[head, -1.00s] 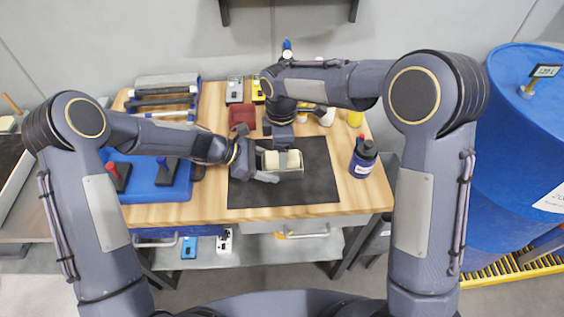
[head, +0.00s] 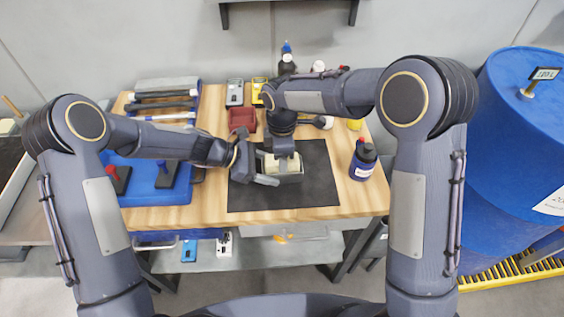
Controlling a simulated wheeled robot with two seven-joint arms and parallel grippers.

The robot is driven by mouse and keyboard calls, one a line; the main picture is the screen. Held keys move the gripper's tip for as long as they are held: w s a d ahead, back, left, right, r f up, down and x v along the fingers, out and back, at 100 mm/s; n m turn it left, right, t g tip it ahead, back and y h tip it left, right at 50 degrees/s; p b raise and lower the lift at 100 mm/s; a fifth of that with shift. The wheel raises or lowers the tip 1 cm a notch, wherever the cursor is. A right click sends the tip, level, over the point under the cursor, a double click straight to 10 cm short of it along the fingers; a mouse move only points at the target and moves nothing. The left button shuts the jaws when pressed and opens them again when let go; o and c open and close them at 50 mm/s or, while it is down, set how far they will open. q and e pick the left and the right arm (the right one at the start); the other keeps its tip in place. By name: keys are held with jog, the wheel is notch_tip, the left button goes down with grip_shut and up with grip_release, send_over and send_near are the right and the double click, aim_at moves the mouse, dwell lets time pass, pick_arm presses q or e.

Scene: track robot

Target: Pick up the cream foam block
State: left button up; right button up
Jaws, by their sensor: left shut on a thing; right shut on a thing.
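The cream foam block (head: 271,164) is above the black mat (head: 310,195) on the workbench, sitting in or just over a small pale open box (head: 289,179). My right gripper (head: 284,166) comes down from above and is shut on the block, covering its middle. My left gripper (head: 266,170) comes in from the left and is shut at the left end of the box, apparently on its wall. The grippers are very close together. Whether the box rests on the mat, and how deep the block sits in it, I cannot tell.
A dark red bin (head: 242,119) stands behind the mat. A dark blue bottle (head: 363,160) stands at the right. Bottles (head: 287,64) stand at the back. The mat's front part is clear.

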pick_arm(q)
jog(key=shift+f, duration=0.1)
jog(key=o, duration=1.2)
jog(key=shift+c, duration=0.2)
pick_arm(e)
notch_tip(320, 180, up, 10)
pick_arm(q)
jog(key=v, duration=1.2)
